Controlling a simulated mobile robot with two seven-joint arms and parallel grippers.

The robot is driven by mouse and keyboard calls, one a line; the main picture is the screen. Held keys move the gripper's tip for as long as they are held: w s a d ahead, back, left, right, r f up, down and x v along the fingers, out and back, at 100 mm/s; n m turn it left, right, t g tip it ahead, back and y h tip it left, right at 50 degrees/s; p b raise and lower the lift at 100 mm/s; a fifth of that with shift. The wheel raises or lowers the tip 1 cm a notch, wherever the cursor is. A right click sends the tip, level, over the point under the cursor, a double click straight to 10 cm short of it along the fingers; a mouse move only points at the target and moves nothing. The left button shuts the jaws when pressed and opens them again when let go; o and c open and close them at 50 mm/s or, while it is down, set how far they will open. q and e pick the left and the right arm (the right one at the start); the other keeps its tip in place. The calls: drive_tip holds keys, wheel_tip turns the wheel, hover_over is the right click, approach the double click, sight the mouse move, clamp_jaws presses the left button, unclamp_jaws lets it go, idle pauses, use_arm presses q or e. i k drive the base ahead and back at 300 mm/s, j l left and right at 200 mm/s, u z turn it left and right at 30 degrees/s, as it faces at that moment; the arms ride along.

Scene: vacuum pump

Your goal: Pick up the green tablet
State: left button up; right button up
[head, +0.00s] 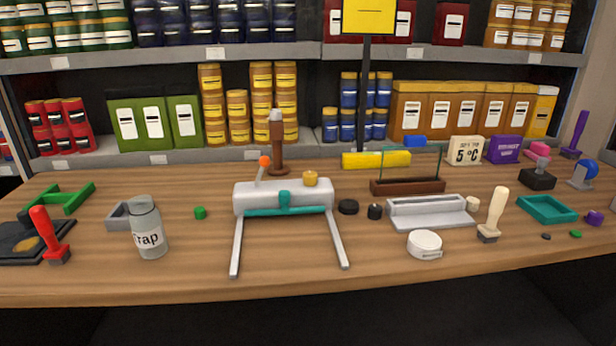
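A small flat green disc (575,234), which looks like the green tablet, lies on the wooden table near its front right. A dark flat disc (546,236) lies just left of it. A second small green piece (200,212), taller and cylinder-like, stands on the table between the Trap jar and the white pump-like body. Neither of my grippers shows in the head view.
A teal tray (547,209) and a purple block (594,217) are close to the green disc. A cream-handled stamp (494,215) stands to the left. The Trap jar (148,228) and white body with two grey bars (283,197) occupy the left and middle.

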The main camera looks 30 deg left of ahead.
sight(199, 214)
drive_tip(key=u, duration=1.45)
drive_tip(key=j, duration=0.55)
drive_tip(key=i+z, duration=0.05)
